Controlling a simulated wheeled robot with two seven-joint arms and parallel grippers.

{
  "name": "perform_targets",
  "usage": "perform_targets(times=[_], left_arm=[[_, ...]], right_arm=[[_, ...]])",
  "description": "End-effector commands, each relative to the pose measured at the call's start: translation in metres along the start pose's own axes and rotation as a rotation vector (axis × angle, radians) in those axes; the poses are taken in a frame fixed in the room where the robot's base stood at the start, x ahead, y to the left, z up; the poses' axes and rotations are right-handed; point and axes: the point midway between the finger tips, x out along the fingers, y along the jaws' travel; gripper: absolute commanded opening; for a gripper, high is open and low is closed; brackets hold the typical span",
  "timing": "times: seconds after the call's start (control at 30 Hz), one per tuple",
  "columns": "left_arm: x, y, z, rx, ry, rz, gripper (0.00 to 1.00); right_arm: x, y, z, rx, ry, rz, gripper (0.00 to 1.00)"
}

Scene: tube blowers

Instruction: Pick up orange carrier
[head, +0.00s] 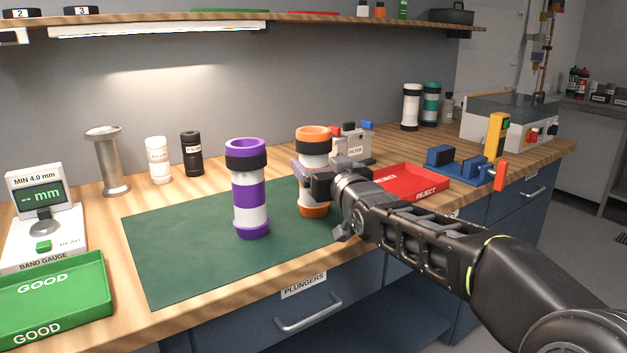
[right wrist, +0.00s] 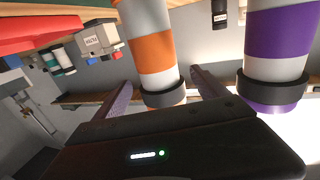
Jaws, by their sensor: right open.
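The orange carrier (head: 314,147), a white tube with orange bands and a black collar, stands upright on the green mat (head: 170,250). My right gripper (head: 308,175) is at its middle, hiding part of it. In the right wrist view, which looks upside down, the orange carrier (right wrist: 155,52) stands between the two open fingers of the gripper (right wrist: 160,78). I cannot tell whether either finger touches it. The purple carrier (head: 250,190) stands upright to the left on the mat, and in the wrist view (right wrist: 275,50) it is just outside the right-hand finger. My left gripper is not in view.
A red reject tray (head: 410,181) and a filter box (head: 352,146) stand right of and behind the carrier. A blue fixture (head: 460,165) is farther right. A green tray (head: 85,290) and band gauge (head: 40,215) are at left. The mat's left part is clear.

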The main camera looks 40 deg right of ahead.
Motion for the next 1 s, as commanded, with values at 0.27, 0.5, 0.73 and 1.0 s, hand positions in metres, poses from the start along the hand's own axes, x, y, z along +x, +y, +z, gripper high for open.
perform_targets(times=[0.27, 0.5, 0.73, 1.0], left_arm=[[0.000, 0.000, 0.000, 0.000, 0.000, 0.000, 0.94], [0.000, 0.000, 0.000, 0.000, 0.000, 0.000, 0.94], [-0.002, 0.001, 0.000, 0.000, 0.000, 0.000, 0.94], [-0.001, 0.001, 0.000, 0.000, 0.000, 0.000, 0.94]], right_arm=[[0.001, 0.000, 0.000, 0.000, 0.000, 0.000, 0.83], [0.027, 0.001, 0.003, 0.000, -0.001, 0.000, 0.83], [0.052, 0.002, 0.003, -0.001, 0.000, 0.000, 0.83], [0.052, 0.002, 0.002, -0.001, 0.001, 0.000, 0.83]])
